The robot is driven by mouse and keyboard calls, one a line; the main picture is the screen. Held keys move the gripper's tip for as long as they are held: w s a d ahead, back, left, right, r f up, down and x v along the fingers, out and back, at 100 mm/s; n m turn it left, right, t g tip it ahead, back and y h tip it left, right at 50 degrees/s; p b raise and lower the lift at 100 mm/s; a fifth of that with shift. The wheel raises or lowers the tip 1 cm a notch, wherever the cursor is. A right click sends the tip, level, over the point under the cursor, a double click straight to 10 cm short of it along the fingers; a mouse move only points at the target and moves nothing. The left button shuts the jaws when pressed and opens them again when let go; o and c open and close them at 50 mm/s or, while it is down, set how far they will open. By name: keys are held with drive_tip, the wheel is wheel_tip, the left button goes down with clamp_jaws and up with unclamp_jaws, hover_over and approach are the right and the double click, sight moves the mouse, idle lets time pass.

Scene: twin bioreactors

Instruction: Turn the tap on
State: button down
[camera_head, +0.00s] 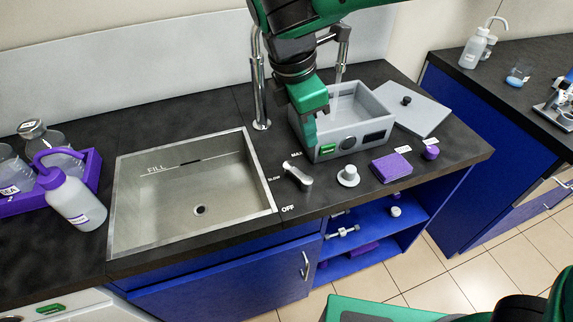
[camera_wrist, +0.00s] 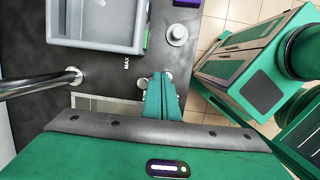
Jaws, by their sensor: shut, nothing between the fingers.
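The tap's grey lever (camera_head: 298,174) sits on the black counter right of the sink. Its narrow end points up and left, between the MAX and SLOW marks and away from OFF. A pale streak, perhaps water, shows below the spout. My gripper (camera_head: 311,138) is shut and empty, above and just behind the lever. In the wrist view, the shut fingers (camera_wrist: 163,98) hide much of the lever, with small parts showing beside them.
The open grey bath (camera_head: 325,150) stands close behind my gripper, its lid (camera_head: 415,108) to the right. A white knob (camera_head: 348,176) and purple block (camera_head: 391,167) lie right of the lever. The sink (camera_head: 195,195) is left; a wash bottle (camera_head: 75,203) stands farther left.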

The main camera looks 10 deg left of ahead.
sight(299, 177)
drive_tip(key=s+a+f+n, duration=0.1)
drive_tip(key=s+a+n, duration=0.4)
drive_tip(key=a, duration=0.4)
drive_tip(key=x, duration=1)
drive_tip(key=shift+s+f, duration=0.25)
drive_tip(key=shift+s, duration=0.05)
drive_tip(key=shift+w+d+r+m, duration=0.15)
drive_tip(key=shift+w+d, duration=0.15)
drive_tip(key=shift+w, duration=0.2)
drive_tip(key=shift+w+d+r+m, duration=0.15)
drive_tip(key=shift+w+d, duration=0.15)
drive_tip(key=shift+w, duration=0.2)
drive_tip(key=shift+w+d+f, duration=0.1)
drive_tip(key=shift+w+d, duration=0.35)
drive_tip(key=shift+w, duration=0.15)
drive_tip(key=shift+a, duration=0.15)
